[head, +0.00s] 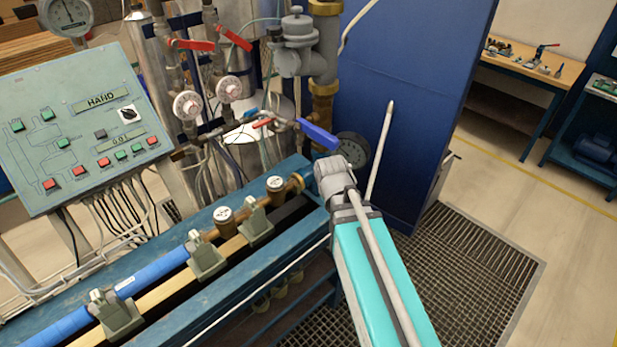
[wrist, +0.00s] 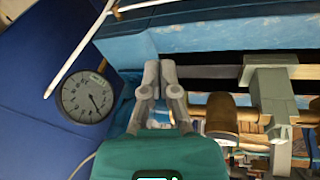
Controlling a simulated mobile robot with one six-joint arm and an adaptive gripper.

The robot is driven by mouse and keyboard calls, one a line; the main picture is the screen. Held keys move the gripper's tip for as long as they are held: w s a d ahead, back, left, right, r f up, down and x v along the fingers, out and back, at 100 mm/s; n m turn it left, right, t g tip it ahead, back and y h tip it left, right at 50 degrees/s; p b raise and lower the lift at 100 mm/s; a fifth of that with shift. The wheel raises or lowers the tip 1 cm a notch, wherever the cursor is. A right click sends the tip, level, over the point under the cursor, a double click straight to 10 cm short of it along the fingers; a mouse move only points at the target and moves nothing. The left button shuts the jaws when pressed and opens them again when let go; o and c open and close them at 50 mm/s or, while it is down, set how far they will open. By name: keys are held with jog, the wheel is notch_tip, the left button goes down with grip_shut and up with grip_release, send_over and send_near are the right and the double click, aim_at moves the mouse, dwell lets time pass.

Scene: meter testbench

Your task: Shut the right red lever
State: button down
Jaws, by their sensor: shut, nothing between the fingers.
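The right red lever (head: 234,38) sits on the right of two upright pipes behind the bench and slants down to the right. The left red lever (head: 193,44) on the neighbouring pipe lies nearly level. A small red handle (head: 263,123) sits lower, near a blue lever (head: 318,134). The grey end of my gripper (head: 333,176) is by the right end of the bench, well below and to the right of the right red lever, and apart from it. In the wrist view the grey fingers (wrist: 159,68) are together and empty. That view shows no red lever.
A green control panel (head: 85,130) stands at left. The blue bench (head: 160,290) carries a blue pipe and several clamps. A pressure gauge (head: 353,150) is close to my gripper and also shows in the wrist view (wrist: 86,97). A blue cabinet wall (head: 410,80) rises behind.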

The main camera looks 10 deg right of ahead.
jog(key=s+d+m+g+y, duration=0.1)
jog(key=s+d+m+g, duration=0.1)
jog(key=s, duration=0.5)
jog(key=f+m+g, duration=0.1)
jog(key=m, duration=0.1)
jog(key=shift+s+m, duration=0.3)
jog(key=shift+m, duration=0.1)
jog(key=shift+d, duration=0.25)
